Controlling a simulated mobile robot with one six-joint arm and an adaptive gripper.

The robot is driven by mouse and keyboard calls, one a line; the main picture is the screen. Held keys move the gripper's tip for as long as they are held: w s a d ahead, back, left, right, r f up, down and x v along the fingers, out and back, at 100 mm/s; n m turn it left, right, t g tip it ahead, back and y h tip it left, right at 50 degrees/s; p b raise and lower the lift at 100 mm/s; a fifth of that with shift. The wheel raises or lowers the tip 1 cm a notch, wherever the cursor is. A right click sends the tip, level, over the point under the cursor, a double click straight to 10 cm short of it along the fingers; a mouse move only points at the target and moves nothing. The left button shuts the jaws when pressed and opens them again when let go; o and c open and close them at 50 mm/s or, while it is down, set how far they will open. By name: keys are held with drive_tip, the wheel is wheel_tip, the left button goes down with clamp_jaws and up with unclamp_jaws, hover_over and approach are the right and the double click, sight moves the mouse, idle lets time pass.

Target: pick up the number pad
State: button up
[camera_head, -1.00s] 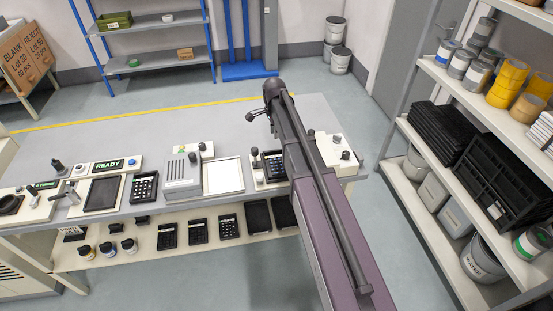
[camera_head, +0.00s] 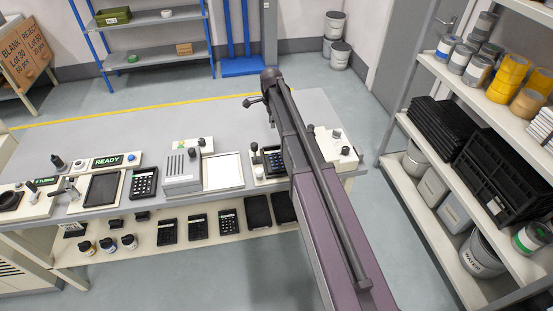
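Several dark keypads that could be the number pad are in view. One number pad (camera_head: 144,183) lies on the workbench left of a grey box-shaped device. Another keypad (camera_head: 273,161) sits in a pale fixture at the right, partly hidden by my arm. More keypads (camera_head: 197,227) lie in a row on the lower shelf. My gripper (camera_head: 252,101) is above the back part of the bench, beyond the fixture and apart from all the keypads. It is small and seen side-on, so its opening is unclear. I see nothing held in it.
The workbench (camera_head: 215,128) is clear along its back half. A grey box-shaped device (camera_head: 181,170), a white panel (camera_head: 222,171) and a dark tray (camera_head: 102,188) line its front. A loaded shelving rack (camera_head: 404,121) stands at the right. A READY display (camera_head: 106,161) stands at the left.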

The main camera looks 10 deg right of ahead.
drive_tip(key=b, duration=0.7)
hover_over(272, 146)
drive_tip(key=shift+d+f, duration=0.1)
drive_tip(key=shift+f, duration=3.75)
drive_tip(key=shift+f+b, duration=2.6)
drive_tip(key=shift+b, duration=0.05)
clamp_jaws()
